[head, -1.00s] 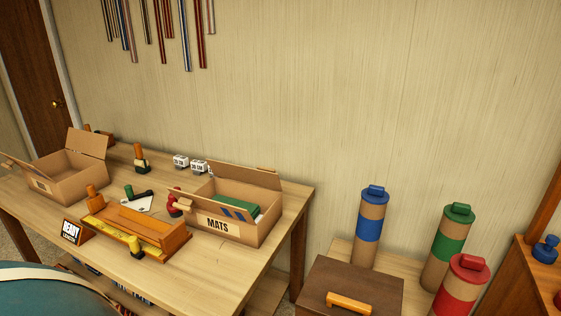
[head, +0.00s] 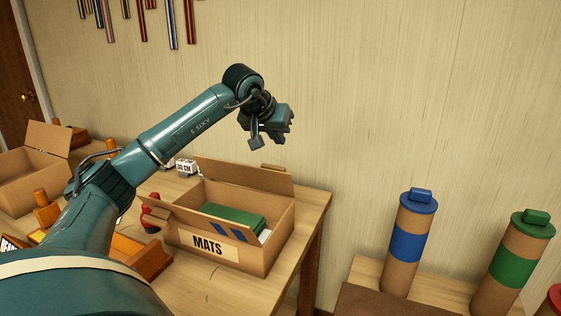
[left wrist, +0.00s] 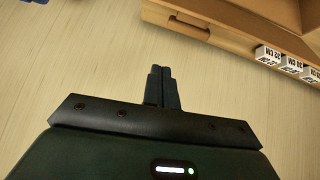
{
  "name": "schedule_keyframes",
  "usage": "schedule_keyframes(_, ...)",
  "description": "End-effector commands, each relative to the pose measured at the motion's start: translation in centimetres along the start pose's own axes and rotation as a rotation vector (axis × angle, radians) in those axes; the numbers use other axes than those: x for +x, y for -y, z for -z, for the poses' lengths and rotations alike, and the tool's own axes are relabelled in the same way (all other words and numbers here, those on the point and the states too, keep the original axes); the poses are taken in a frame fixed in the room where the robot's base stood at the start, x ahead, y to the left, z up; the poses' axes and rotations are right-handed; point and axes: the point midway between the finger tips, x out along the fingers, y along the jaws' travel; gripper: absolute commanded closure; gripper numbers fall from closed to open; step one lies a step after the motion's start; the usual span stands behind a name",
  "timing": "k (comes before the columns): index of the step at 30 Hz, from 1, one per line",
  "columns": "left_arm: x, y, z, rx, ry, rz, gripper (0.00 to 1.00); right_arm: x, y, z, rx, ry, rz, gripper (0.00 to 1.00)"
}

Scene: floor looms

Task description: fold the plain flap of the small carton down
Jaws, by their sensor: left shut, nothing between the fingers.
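The carton labelled MATS (head: 207,246) stands open on the table, with green mats (head: 233,217) inside. Its plain back flap (head: 240,176) stands up and tilts outward; a narrow flap (head: 157,217) sticks out at its left. Blue stripes show along its front side. My left gripper (head: 286,134) is in the air above and behind the carton, near the wall, touching nothing. In the left wrist view its fingers (left wrist: 161,88) are together and empty, with part of the carton (left wrist: 270,12) at the top right. My right gripper is not in view.
A second open carton (head: 47,140) stands at the far left. White labelled blocks (head: 186,166) sit behind the MATS carton; they also show in the left wrist view (left wrist: 290,62). Capped tubes (head: 411,245) stand at the right. The wall (head: 380,100) is close behind the table.

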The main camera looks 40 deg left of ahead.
Motion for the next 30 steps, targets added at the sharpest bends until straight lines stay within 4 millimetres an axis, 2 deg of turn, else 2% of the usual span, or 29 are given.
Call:
schedule_keyframes(1,-0.6,1.4,0.5,0.023,-0.014,0.042,1.00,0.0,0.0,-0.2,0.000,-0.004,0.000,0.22)
schedule_keyframes(3,-0.9,2.3,0.9,0.043,-0.020,0.073,1.00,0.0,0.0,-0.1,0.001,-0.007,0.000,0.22)
schedule_keyframes(7,0.0,2.6,1.0,0.051,-0.019,0.084,1.00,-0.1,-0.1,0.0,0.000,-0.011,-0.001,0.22)
schedule_keyframes(18,6.8,3.0,1.0,0.049,-0.018,0.079,1.00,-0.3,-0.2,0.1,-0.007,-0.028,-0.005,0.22)
schedule_keyframes(23,9.2,3.2,1.0,0.049,-0.018,0.079,1.00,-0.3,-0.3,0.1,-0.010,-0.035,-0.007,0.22)
schedule_keyframes(30,8.1,3.4,-1.4,0.051,-0.021,0.080,1.00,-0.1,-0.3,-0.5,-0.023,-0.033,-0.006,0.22)
